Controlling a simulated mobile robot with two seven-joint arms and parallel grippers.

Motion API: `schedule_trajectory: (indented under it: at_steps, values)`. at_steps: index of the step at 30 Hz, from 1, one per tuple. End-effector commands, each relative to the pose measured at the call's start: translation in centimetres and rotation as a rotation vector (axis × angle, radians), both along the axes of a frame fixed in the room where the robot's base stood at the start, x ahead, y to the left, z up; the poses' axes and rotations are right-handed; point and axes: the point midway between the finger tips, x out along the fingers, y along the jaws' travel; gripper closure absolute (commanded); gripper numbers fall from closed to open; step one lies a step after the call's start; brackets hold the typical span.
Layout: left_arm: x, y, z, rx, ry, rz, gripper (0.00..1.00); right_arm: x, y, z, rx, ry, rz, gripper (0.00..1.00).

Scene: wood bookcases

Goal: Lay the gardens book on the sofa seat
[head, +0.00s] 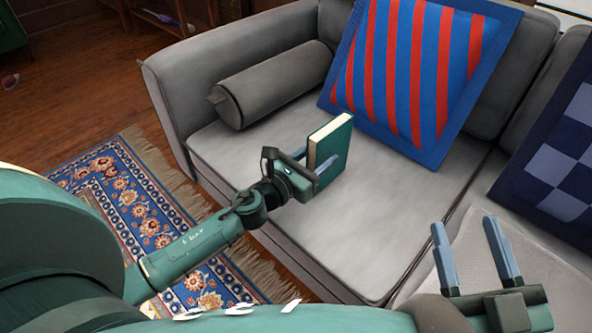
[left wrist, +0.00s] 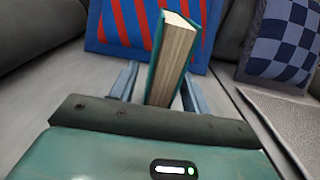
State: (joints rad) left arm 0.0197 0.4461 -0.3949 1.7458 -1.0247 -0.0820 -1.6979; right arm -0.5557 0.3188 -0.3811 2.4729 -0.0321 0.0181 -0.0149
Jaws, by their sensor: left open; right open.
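A green book (head: 330,150) stands upright, slightly tilted, over the grey sofa seat (head: 350,230). My left gripper (head: 318,172) is open, with its fingers on either side of the book's lower part. In the left wrist view the book (left wrist: 172,60) shows its pale page edges between the two fingers (left wrist: 158,88), with gaps beside it. I cannot read its title or tell whether its lower edge rests on the seat. My right gripper (head: 478,253) is open and empty over the sofa's right part.
A grey bolster (head: 275,85) lies by the sofa's left arm. A red-and-blue striped cushion (head: 415,70) leans on the backrest, and a blue checked cushion (head: 562,150) is at right. A patterned rug (head: 140,205) lies on the floor. The seat's front is clear.

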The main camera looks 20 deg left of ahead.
Motion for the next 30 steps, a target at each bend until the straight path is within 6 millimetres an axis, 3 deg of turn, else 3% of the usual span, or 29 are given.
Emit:
schedule_trajectory:
  at_steps: [6,12,18,30]
  values:
    - [-4.4,1.5,-0.3,-0.002,0.004,0.0,0.53,-0.1,0.0,-0.4,0.002,0.009,0.0,0.49]
    - [-7.3,2.6,-0.2,-0.002,0.002,0.001,0.53,0.1,0.0,-0.3,0.001,-0.011,0.0,0.49]
    - [-8.6,3.1,0.0,0.0,0.0,0.0,0.53,0.4,0.0,0.6,0.002,-0.051,-0.001,0.49]
    - [-8.7,3.1,0.0,0.0,-0.001,0.0,0.53,0.4,0.0,0.8,0.0,-0.061,0.0,0.49]
